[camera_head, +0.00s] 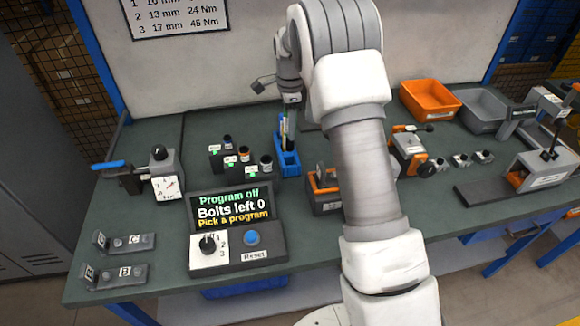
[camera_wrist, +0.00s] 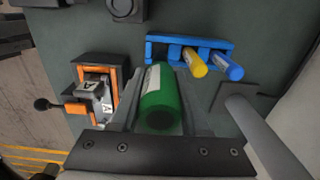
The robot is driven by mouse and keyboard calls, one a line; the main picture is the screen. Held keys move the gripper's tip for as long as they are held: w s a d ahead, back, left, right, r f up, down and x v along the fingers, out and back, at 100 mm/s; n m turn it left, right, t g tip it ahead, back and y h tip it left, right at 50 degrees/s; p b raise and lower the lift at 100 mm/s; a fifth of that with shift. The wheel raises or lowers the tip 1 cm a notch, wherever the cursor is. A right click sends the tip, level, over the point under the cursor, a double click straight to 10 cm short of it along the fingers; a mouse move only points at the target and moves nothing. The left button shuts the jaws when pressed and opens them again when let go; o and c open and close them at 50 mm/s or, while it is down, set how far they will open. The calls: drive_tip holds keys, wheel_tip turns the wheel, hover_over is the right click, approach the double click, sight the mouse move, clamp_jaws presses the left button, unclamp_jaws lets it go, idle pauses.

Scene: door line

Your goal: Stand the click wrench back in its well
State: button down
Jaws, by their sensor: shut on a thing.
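The click wrench, seen by its green handle (camera_wrist: 160,105), is between the fingers of my gripper (camera_wrist: 160,125) in the wrist view. My gripper is shut on it, and the handle's end points toward the camera. Its far end runs toward the left part of the blue rack (camera_wrist: 190,42); I cannot tell whether it is in a well. A yellow handle (camera_wrist: 195,62) and a blue handle (camera_wrist: 228,67) stand in the same rack. In the head view my gripper (camera_head: 292,100) is above the blue rack (camera_head: 287,162), partly hidden by my arm.
An orange-and-black fixture marked A (camera_wrist: 95,95) stands left of the wrench. In the head view, small bottles in dark holders (camera_head: 243,165) stand left of the rack. A control box (camera_head: 235,230) reads "Bolts left 0". An orange bin (camera_head: 430,100) is at the back right.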

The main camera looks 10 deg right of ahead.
sight(290, 150)
wheel_tip(290, 150, down, 9)
drive_tip(key=shift+r, duration=0.2)
idle(0.3)
drive_tip(key=shift+f, duration=0.2)
drive_tip(key=shift+c, duration=1.9)
unclamp_jaws()
